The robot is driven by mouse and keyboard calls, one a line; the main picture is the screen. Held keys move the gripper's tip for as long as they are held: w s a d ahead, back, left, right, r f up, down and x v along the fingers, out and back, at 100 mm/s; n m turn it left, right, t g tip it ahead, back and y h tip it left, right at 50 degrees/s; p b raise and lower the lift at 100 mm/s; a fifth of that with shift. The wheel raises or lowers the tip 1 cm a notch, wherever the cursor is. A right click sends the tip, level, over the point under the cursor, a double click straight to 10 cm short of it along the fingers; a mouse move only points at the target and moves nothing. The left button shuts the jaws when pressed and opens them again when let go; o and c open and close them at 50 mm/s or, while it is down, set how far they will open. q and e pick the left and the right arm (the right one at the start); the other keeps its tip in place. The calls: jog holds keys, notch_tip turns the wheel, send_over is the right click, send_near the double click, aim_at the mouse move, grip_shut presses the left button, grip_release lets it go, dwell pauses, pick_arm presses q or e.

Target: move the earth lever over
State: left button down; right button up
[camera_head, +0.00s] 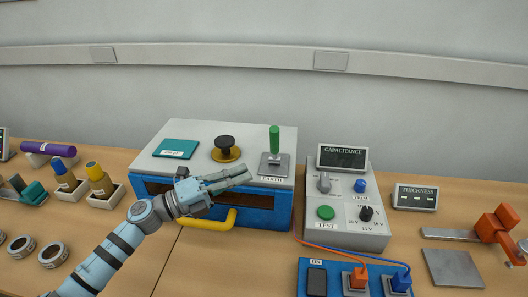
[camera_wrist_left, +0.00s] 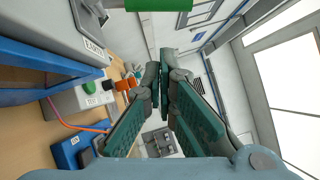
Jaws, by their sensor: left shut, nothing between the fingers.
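The earth lever (camera_head: 274,140) has a green handle that stands upright on a grey base plate labelled EARTH, at the right of the blue and grey cabinet's top. A green cylinder that looks like its handle (camera_wrist_left: 158,4) is cut off by the top edge of the left wrist view. My left gripper (camera_head: 248,174) is shut and empty. In the head view it appears in front of and below the lever, to its left, apart from the handle. Its fingers (camera_wrist_left: 163,72) are together in the wrist view. My right gripper is not seen.
The cabinet (camera_head: 262,211) carries a teal plate (camera_head: 176,148) and a black-topped brass knob (camera_head: 226,148), with a yellow handle (camera_head: 212,223) in front. The capacitance unit (camera_head: 349,232) stands close on the right. A blue switch box (camera_head: 332,279) with cables is nearer.

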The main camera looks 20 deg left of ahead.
aim_at(275, 147)
pick_arm(q)
jog(key=w+d, duration=0.1)
jog(key=w, duration=0.1)
jog(key=w+d+r+p, duration=0.1)
jog(key=w, duration=0.2)
jog(key=w+d+r+p, duration=0.1)
jog(key=w, duration=0.1)
jog(key=shift+w+d+r, duration=0.15)
jog(key=shift+w+d, duration=0.05)
jog(key=shift+d, duration=0.05)
jog(key=shift+a, duration=0.1)
jog(key=shift+s, duration=0.1)
